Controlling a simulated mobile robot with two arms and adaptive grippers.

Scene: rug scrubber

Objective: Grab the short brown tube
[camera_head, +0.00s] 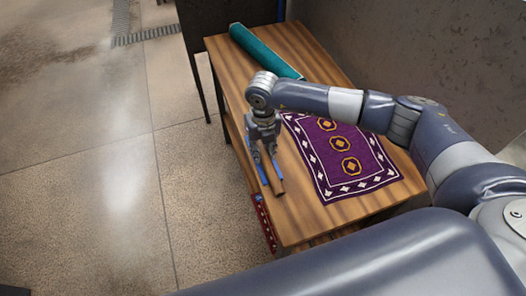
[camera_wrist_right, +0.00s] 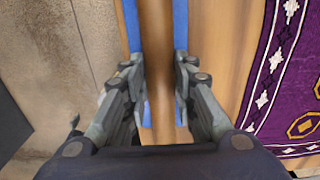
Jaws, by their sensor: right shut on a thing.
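The short brown tube (camera_head: 275,182) is at the left edge of the wooden table in the head view. It also shows in the right wrist view (camera_wrist_right: 158,60), running lengthwise between the fingers. My right gripper (camera_head: 270,175) points down over the table edge, with its blue-padded fingers on either side of the tube. It is shut on the tube. In the right wrist view the gripper (camera_wrist_right: 158,75) has one blue pad along each side of the tube. I cannot tell whether the tube touches the tabletop. My left gripper is not in view.
The wooden table (camera_head: 300,215) carries a purple patterned rug (camera_head: 345,150) right of the tube and a teal roll (camera_head: 262,50) at the far end. A red patterned item (camera_head: 264,222) shows below the table's left edge. Open floor (camera_head: 100,180) lies to the left.

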